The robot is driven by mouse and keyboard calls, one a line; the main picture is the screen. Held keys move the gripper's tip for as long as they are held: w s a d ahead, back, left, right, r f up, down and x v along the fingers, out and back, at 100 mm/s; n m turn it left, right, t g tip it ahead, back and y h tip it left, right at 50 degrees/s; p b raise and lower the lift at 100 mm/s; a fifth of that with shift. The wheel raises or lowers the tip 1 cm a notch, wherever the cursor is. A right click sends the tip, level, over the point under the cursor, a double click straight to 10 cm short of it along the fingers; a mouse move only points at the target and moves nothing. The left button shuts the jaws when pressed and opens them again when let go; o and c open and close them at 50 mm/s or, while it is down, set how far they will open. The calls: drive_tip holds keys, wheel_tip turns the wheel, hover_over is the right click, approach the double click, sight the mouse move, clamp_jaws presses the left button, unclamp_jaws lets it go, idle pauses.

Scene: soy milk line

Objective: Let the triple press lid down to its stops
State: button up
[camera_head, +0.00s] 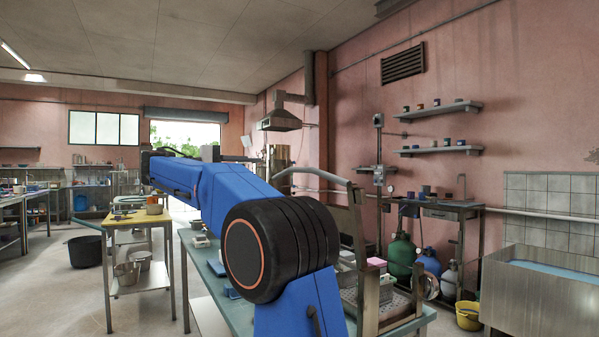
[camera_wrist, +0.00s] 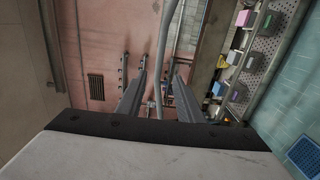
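The triple press stands on the green bench behind my arm's big joint, mostly hidden in the head view. Its perforated tray (camera_head: 398,303) and metal front post (camera_head: 371,300) show. A bent grey tube (camera_head: 315,172), which looks like the lid handle, rises high above it, so the lid appears raised. The lid plate is largely hidden. My gripper (camera_head: 240,158) is at the far end of my blue arm, near the tube's left end. In the wrist view my gripper (camera_wrist: 158,64) is open. The tube (camera_wrist: 163,40) runs between its fingers, with gaps seeming to show at both sides.
The green bench (camera_head: 203,262) carries small boxes. A yellow table (camera_head: 130,219) with pots stands left. Gas bottles (camera_head: 401,256), a yellow bucket (camera_head: 468,316) and a steel basin (camera_head: 540,295) are at right.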

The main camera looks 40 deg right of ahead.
sight(296, 170)
drive_tip(key=x, duration=1.7)
drive_tip(key=shift+w, duration=0.1)
drive_tip(key=shift+c, duration=0.2)
drive_tip(key=shift+d, duration=0.1)
clamp_jaws()
